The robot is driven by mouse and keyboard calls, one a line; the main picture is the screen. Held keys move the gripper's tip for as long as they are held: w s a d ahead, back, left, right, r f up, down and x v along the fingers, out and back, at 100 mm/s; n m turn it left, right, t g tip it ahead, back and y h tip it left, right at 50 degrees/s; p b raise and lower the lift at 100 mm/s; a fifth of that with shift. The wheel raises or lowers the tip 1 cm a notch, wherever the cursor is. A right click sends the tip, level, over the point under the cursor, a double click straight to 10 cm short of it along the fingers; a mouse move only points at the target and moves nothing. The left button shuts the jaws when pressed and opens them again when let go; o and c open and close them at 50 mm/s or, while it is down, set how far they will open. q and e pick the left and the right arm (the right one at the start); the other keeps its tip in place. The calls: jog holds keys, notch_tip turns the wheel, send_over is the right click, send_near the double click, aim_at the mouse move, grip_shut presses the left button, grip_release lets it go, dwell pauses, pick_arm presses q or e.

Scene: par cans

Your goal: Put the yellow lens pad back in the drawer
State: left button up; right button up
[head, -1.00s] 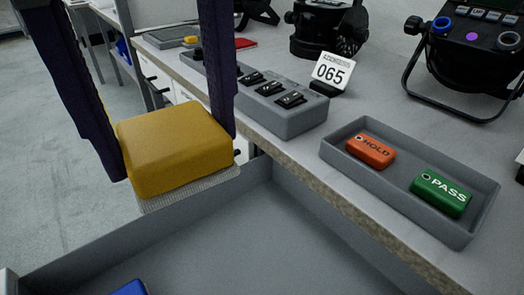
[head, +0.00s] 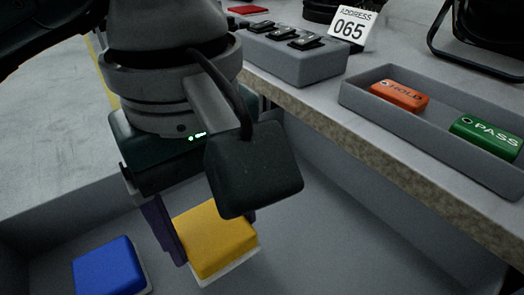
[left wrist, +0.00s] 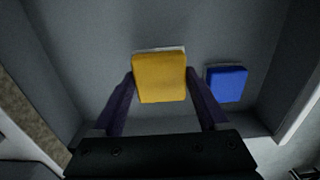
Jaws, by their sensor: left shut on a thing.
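The yellow lens pad (head: 216,238) has a pale base and is held between the fingers of my left gripper (head: 205,235). The pad is inside the open drawer's outline, low over its grey floor (head: 330,235); I cannot tell whether it touches the floor. In the left wrist view the pad (left wrist: 160,77) sits between the two dark fingers (left wrist: 158,85). My left wrist hides part of the drawer and one finger in the head view. My right gripper is not in view.
A blue pad (head: 108,267) lies in the drawer left of the yellow one. It also shows in the left wrist view (left wrist: 227,84). On the bench above are a grey tray (head: 440,137) with HOLD and PASS blocks, a switch box (head: 300,60) and a 065 card (head: 351,25).

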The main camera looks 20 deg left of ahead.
aim_at(216, 245)
pick_arm(q)
notch_tip(216, 245, down, 4)
jog(key=shift+f+b, duration=0.1)
jog(key=shift+b, duration=0.45)
jog(key=shift+f, duration=0.2)
jog(key=o, duration=1.1)
jog(key=shift+r, duration=0.3)
notch_tip(216, 245, up, 11)
jog(key=p, duration=0.3)
jog(key=shift+r, duration=0.5)
